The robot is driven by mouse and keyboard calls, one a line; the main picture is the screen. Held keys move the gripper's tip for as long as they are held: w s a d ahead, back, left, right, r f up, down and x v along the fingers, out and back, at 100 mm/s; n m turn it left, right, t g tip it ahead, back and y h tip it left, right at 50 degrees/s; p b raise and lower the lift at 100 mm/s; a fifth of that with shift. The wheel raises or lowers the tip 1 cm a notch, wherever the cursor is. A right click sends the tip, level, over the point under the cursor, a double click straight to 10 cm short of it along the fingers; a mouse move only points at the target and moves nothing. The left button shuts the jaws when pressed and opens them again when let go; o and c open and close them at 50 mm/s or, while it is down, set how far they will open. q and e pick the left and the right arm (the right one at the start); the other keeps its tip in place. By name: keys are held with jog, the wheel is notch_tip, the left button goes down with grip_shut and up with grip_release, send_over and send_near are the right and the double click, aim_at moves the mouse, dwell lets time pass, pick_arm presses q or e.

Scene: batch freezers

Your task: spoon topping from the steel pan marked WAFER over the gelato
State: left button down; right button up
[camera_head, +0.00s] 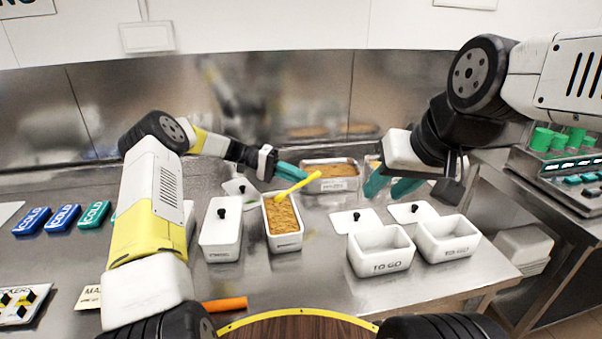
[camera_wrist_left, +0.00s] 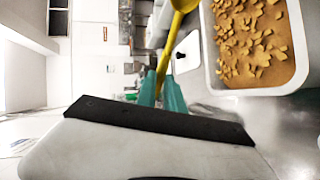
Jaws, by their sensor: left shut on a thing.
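My left gripper (camera_head: 304,174) is shut on the handle of a yellow spoon (camera_head: 298,187). The spoon slants down to the left, its bowl end above the far end of a white tub (camera_head: 285,242) of brown gelato (camera_head: 283,220). The left wrist view shows the spoon (camera_wrist_left: 166,50) between the teal fingers (camera_wrist_left: 162,85), and crumb pieces lying on the brown surface (camera_wrist_left: 255,45). I cannot tell whether the bowl carries anything. A steel pan (camera_head: 330,186) of brown topping stands behind; its label is too small to read. My right gripper (camera_head: 390,188) is open and empty.
A lidded white tub (camera_head: 220,240) stands left of the gelato. Two empty TO GO tubs (camera_head: 380,265) (camera_head: 450,250) stand right, with loose lids (camera_head: 356,222) (camera_head: 412,213) behind them. COLD packs (camera_head: 62,218) lie far left. An orange object (camera_head: 225,304) lies at the front.

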pick_arm(q)
jog(key=r+m+t+y, duration=0.1)
jog(key=y, duration=0.1)
jog(key=s+d+r+m+t+y, duration=0.1)
jog(key=t+y, duration=0.1)
jog(key=r+m+t+y, duration=0.1)
jog(key=y, duration=0.1)
jog(key=shift+s+d, duration=0.25)
jog(key=shift+s, duration=0.15)
jog(key=shift+s+d+r+m+t+y, duration=0.25)
jog(key=shift+r+t+y, duration=0.2)
jog(key=shift+t+y, duration=0.25)
jog(key=shift+s+d+r+m+t+y, duration=0.2)
jog(key=shift+r+t+y, duration=0.35)
jog(key=shift+t, duration=0.2)
jog(key=shift+s+d+r+m+t+y, duration=0.15)
jog(key=shift+s+r+m+t+y, duration=0.2)
jog(key=shift+t+y, duration=0.35)
jog(key=shift+w, duration=0.1)
